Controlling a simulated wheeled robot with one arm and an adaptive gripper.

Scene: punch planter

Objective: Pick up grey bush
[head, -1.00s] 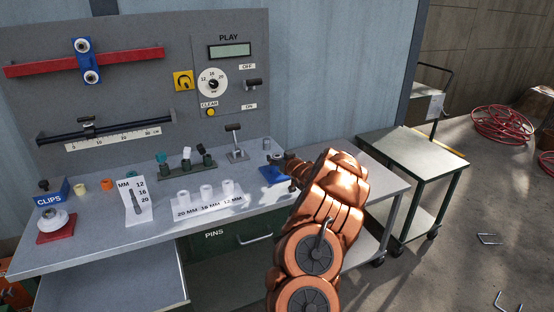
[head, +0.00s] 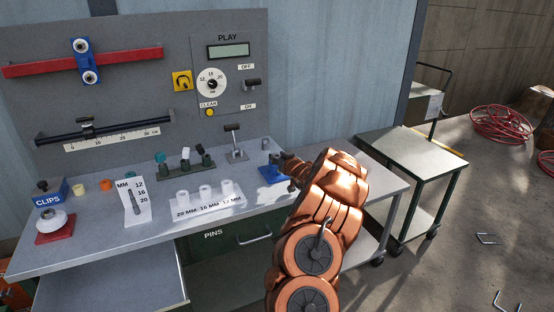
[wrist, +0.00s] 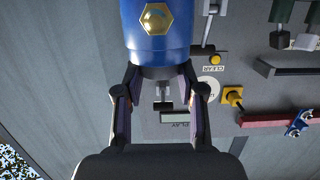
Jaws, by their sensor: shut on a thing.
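My gripper (wrist: 161,84) is shut in the wrist view, its two fingers on either side of the dark grey end of a blue cylinder (wrist: 157,42) with a gold hexagon. I cannot tell whether that grey end is a separate part. In the head view my gripper (head: 290,162) is at the right end of the bench, beside a blue piece (head: 273,173), and is partly hidden by my arm. A small light grey cylinder (head: 265,144), perhaps the grey bush, stands behind it. Several pale bushes (head: 205,192) stand on the labelled size plate.
The bench (head: 95,233) also holds a green rack (head: 185,168) of pegs, a lever post (head: 237,152), a size card (head: 134,202), and yellow (head: 78,191) and orange (head: 106,185) rings. A panel (head: 150,40) rises behind. A cart (head: 412,153) stands to the right.

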